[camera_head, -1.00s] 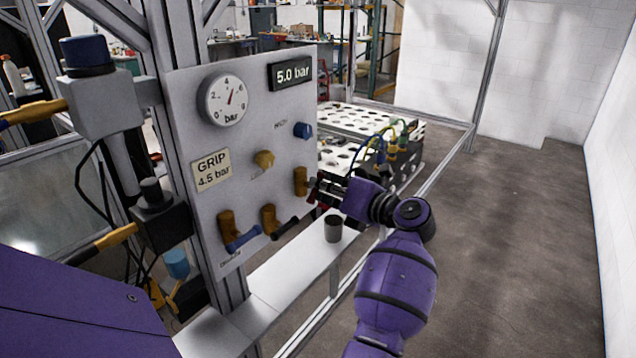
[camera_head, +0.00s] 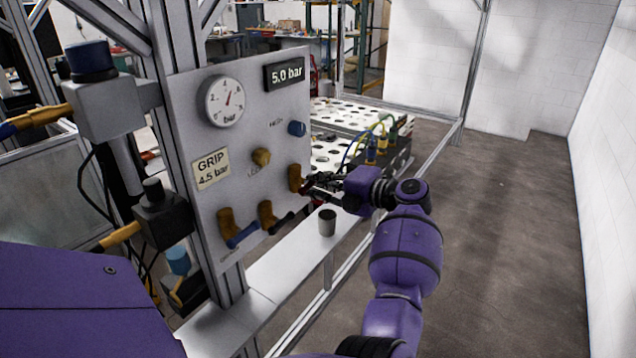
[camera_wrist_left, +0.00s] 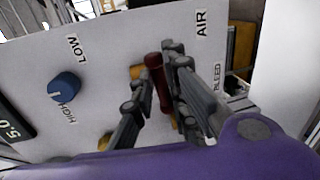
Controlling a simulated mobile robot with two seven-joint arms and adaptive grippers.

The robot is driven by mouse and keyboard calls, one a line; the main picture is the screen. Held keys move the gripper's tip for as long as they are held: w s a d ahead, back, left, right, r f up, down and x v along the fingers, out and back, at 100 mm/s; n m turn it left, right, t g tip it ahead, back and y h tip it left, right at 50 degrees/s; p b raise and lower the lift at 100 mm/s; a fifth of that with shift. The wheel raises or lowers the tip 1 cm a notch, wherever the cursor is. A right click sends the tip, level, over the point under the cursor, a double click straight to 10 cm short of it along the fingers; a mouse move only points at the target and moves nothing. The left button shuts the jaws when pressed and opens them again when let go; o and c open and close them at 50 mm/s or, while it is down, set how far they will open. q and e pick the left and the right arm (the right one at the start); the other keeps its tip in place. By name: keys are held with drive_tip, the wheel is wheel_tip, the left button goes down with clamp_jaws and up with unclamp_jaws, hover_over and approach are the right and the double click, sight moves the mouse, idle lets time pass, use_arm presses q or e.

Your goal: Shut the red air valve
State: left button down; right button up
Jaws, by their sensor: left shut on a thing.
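The red air valve has a brass body (camera_head: 296,178) at the right edge of the grey panel (camera_head: 215,150). Its dark red handle (camera_wrist_left: 157,82) shows in the left wrist view, near the AIR label. My left gripper (camera_head: 314,187) is at this valve, shut on the red handle. In the left wrist view, the handle lies between its two dark fingers (camera_wrist_left: 160,105). In the head view the gripper hides most of the handle, so its exact angle is hard to tell. My right gripper is not in view.
Two more brass valves with a blue handle (camera_head: 242,236) and a dark handle (camera_head: 281,222) sit lower left. A gauge (camera_head: 224,101), a 5.0 bar display (camera_head: 285,73) and a blue knob (camera_head: 297,128) are above. A grey cup (camera_head: 327,222) stands on the shelf (camera_head: 290,268) below.

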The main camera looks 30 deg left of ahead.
use_arm(q)
drive_tip(key=shift+m, duration=0.3)
drive_tip(key=shift+r, duration=0.1)
drive_tip(key=c, duration=1.8)
unclamp_jaws()
drive_tip(key=shift+d, duration=0.1)
drive_tip(key=v, duration=0.7)
